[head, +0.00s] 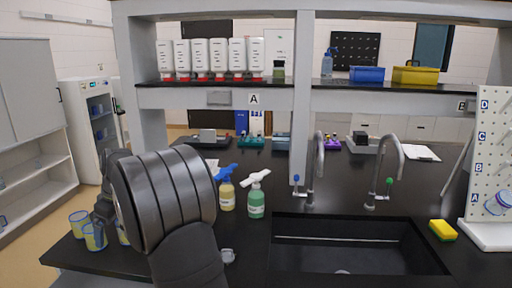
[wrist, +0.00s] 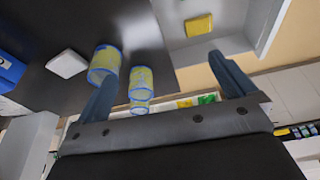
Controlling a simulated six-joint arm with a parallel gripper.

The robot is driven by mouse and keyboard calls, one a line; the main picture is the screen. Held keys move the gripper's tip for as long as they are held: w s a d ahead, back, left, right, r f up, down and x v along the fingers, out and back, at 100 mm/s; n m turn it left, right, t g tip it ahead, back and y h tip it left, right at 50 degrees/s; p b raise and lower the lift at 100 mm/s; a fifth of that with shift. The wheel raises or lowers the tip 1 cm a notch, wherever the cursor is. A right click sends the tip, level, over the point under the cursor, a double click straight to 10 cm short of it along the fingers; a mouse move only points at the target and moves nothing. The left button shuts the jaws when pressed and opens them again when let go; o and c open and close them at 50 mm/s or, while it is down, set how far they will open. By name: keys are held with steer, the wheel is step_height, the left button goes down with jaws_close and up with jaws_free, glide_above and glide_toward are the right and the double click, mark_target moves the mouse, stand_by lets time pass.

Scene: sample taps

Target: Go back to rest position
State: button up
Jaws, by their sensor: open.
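My gripper (wrist: 162,64) is open in the wrist view, its two dark blue-grey fingers wide apart. Nothing is held between them. In the head view my dark arm fills the lower left, and the fingers cannot be made out clearly there. Two yellow containers with blue edges stand at the left end of the black bench: one (head: 79,223) farther left and one (head: 95,237) nearer. The wrist view shows such containers beyond the left finger, one (wrist: 104,62) and another (wrist: 140,84), apart from the fingers as far as I can tell.
Two spray bottles, yellow (head: 227,196) and green (head: 256,202), stand right of my arm. A black sink (head: 345,245) with two taps (head: 318,170) (head: 388,175), a yellow sponge (head: 442,230) and a pegboard (head: 490,150) lie farther right. A shelf frame (head: 220,98) spans above.

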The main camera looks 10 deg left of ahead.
steer(key=w+d, duration=0.5)
steer(key=w, duration=0.2)
steer(key=shift+w, duration=0.2)
